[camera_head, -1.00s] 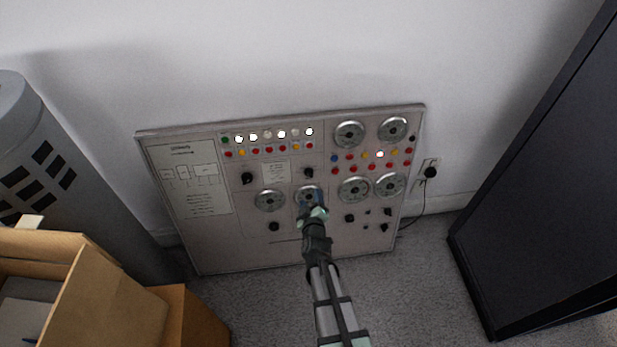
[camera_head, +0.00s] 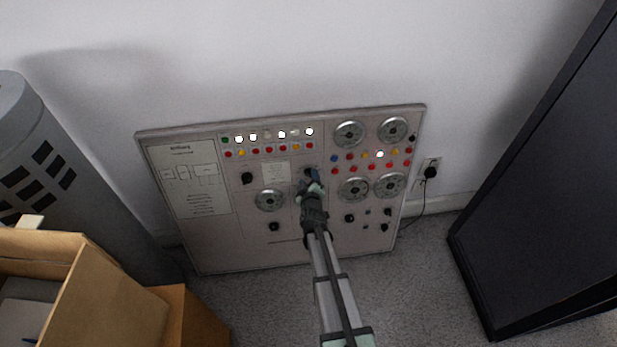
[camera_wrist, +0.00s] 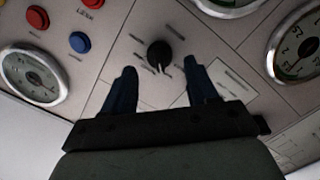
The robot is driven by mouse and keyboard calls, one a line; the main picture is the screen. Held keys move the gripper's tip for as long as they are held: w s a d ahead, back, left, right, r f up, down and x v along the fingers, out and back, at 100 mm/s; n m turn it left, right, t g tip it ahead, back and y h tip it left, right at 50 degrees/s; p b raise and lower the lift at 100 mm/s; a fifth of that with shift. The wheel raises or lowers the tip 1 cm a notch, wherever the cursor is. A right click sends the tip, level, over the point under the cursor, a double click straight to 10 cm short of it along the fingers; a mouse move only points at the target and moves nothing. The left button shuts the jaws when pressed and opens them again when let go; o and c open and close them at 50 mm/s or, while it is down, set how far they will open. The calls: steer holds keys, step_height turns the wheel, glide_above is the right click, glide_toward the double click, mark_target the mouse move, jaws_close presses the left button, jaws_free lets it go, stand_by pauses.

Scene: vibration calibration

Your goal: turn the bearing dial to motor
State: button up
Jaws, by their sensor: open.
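The panel (camera_head: 215,240) leans upright against the wall with lights, buttons, gauges and several black knobs. A small black dial (camera_wrist: 158,54) with marks and small labels around it lies ahead of my gripper in the wrist view. The labels are too blurred to read. My gripper (camera_wrist: 160,80) is open, its two blue fingers on either side below the dial and apart from it, with nothing between them.
A cardboard box (camera_head: 80,290) stands at the front left beside a grey cylinder (camera_head: 60,170). A large dark cabinet (camera_head: 540,180) stands at the right. A black plug (camera_head: 430,172) sits in the wall socket right of the panel.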

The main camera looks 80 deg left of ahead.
mark_target(309, 174)
steer(key=shift+x, duration=1.1)
steer(key=shift+c, duration=0.2)
steer(key=c, duration=1)
